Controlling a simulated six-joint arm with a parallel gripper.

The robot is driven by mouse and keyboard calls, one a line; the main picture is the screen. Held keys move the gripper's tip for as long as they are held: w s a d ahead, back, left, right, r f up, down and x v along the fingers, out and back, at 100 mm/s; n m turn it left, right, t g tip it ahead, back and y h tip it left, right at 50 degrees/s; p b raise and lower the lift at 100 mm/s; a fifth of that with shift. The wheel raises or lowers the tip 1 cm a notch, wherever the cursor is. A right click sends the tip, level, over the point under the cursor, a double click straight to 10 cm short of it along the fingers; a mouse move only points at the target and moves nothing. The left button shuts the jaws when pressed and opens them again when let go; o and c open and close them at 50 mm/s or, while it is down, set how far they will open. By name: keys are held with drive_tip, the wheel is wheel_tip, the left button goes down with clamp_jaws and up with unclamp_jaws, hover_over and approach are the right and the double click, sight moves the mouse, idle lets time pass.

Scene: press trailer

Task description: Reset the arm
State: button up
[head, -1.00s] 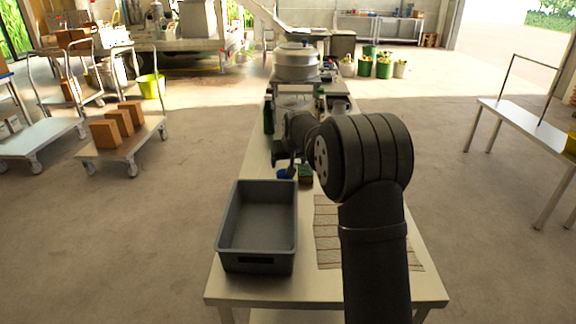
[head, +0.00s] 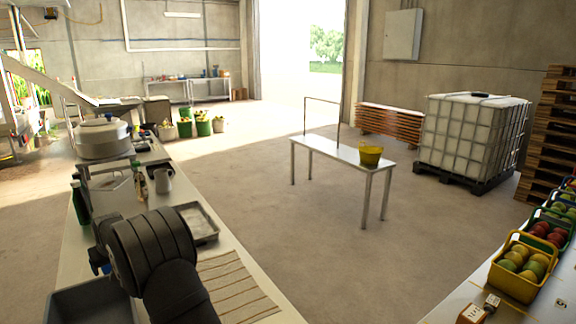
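My arm (head: 155,250) shows at the lower left of the head view, above the long white table. My gripper (head: 100,258) is mostly hidden behind the arm's dark joint; only a small part shows at its left, close to something blue (head: 106,268). Its fingers cannot be made out, nor whether they hold anything. A grey bin (head: 88,303) stands on the table below the arm, partly cut off by the picture's edge. A striped cloth (head: 235,285) lies to the right of the arm.
A side table (head: 335,152) carries a yellow bucket (head: 370,155). Fruit crates (head: 515,282) stand at the lower right. The floor between is clear.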

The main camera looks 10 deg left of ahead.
drive_tip(key=x, duration=0.3)
drive_tip(key=shift+w+a+f, duration=0.15)
drive_tip(key=shift+f, duration=0.2)
drive_tip(key=shift+r, duration=1.6)
